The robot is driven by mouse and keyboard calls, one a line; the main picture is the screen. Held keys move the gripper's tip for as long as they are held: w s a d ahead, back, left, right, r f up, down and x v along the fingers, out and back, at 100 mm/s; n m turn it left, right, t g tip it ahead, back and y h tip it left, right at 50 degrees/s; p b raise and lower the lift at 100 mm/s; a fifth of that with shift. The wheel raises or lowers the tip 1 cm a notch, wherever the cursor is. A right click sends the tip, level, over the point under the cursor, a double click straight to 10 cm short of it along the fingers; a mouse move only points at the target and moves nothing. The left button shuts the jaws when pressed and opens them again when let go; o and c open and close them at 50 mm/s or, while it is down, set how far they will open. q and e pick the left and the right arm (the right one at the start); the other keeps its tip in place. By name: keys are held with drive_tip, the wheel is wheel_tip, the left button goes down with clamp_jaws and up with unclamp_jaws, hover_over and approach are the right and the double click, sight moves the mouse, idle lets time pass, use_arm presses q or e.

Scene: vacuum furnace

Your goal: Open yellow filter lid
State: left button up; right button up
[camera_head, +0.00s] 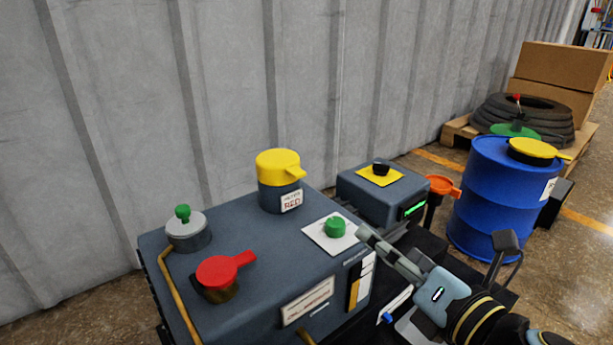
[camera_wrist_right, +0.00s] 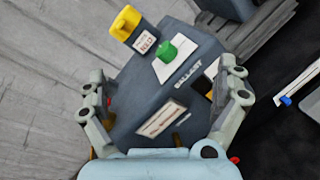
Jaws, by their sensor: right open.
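The yellow filter lid (camera_head: 279,163) sits on a dark grey cylinder at the back of the grey machine box (camera_head: 263,240). Its short spout-like tab points right, and the cylinder carries a white label with "RED" on it. The yellow lid also shows at the top of the right wrist view (camera_wrist_right: 125,21). My right gripper (camera_head: 368,240) is at the right edge of the box, to the right of and nearer than the lid. Its fingers (camera_wrist_right: 165,88) are spread wide in the right wrist view with nothing between them. My left gripper is not in view.
A green knob (camera_head: 334,227) on a white plate stands between my right gripper and the lid. A red-handled cap (camera_head: 222,270) and a grey cap with green knob (camera_head: 186,230) are on the left. A smaller box (camera_head: 384,190) and blue barrel (camera_head: 497,205) stand right.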

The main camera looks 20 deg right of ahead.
sight(301, 170)
drive_tip(key=w+a+r+n+y, duration=0.1)
drive_tip(key=w+a+n, duration=0.2)
drive_tip(key=w, duration=0.3)
drive_tip(key=w+a+r+n+y, duration=0.1)
drive_tip(key=w+a+n, duration=0.1)
drive_tip(key=w+n, duration=0.2)
drive_tip(key=w+a+r+n+y+b, duration=0.1)
drive_tip(key=w+a+r+n+y, duration=0.1)
drive_tip(key=w, duration=0.6)
drive_tip(key=shift+a+r+n, duration=0.1)
drive_tip(key=shift+a+n, duration=0.7)
drive_tip(key=shift+n, duration=0.3)
drive_tip(key=shift+w+a+r, duration=0.1)
drive_tip(key=shift+w+a, duration=0.05)
drive_tip(key=shift+w, duration=0.4)
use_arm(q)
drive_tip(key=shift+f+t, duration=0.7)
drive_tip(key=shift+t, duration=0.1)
